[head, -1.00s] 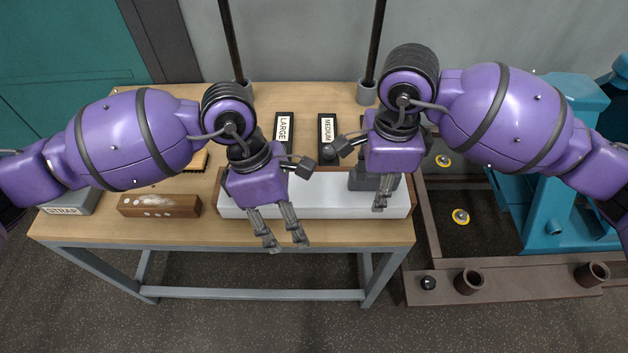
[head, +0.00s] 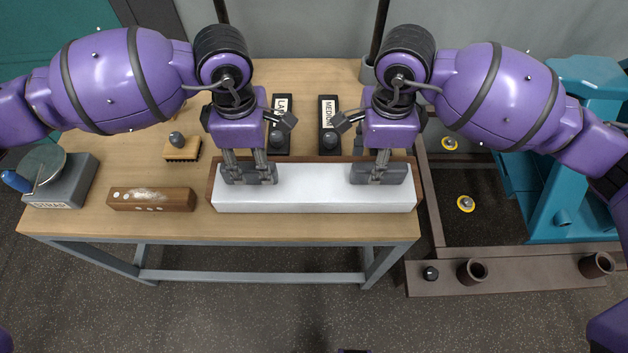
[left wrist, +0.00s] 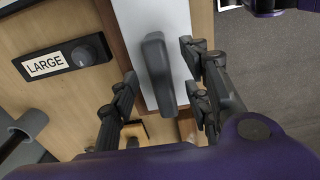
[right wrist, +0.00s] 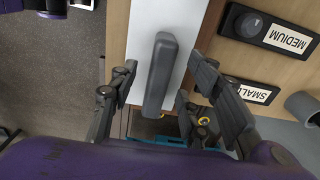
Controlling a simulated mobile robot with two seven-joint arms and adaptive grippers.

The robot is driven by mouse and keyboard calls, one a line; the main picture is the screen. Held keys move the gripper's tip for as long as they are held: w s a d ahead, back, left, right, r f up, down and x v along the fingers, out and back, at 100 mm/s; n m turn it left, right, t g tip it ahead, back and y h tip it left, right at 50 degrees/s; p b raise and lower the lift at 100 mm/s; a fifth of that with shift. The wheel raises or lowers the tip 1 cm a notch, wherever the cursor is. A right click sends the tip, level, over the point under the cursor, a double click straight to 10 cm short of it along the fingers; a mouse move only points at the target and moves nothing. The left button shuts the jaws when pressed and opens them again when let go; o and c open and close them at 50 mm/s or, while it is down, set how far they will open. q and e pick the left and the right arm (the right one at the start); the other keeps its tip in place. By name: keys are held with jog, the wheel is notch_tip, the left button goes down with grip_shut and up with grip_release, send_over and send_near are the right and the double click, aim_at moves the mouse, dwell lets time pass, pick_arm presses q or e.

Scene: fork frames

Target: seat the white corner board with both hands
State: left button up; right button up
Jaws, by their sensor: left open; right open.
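The white corner board (head: 314,200) lies along the front right of the table, with a brown wooden edge showing around part of it. Two grey bar handles stand on it. My left gripper (head: 250,178) is at the left handle (left wrist: 158,70), open, with a finger on each side in the left wrist view. My right gripper (head: 378,178) is open at the right handle (right wrist: 160,75), with a finger on each side of it in the right wrist view. Fingers and handles overlap in the head view, so contact there is hard to judge.
Knobbed plates marked LARGE (head: 281,120) and MEDIUM (head: 329,122) lie behind the board. A brown block (head: 150,200), a brush (head: 183,150) and a grey STRAP box (head: 75,185) are to the left. A dark-floored frame (head: 470,252) and teal machine (head: 545,190) stand right.

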pick_arm(q)
jog(key=shift+f, duration=2.2)
pick_arm(e)
jog(key=shift+f, duration=2.2)
pick_arm(q)
grip_shut()
pick_arm(e)
grip_shut()
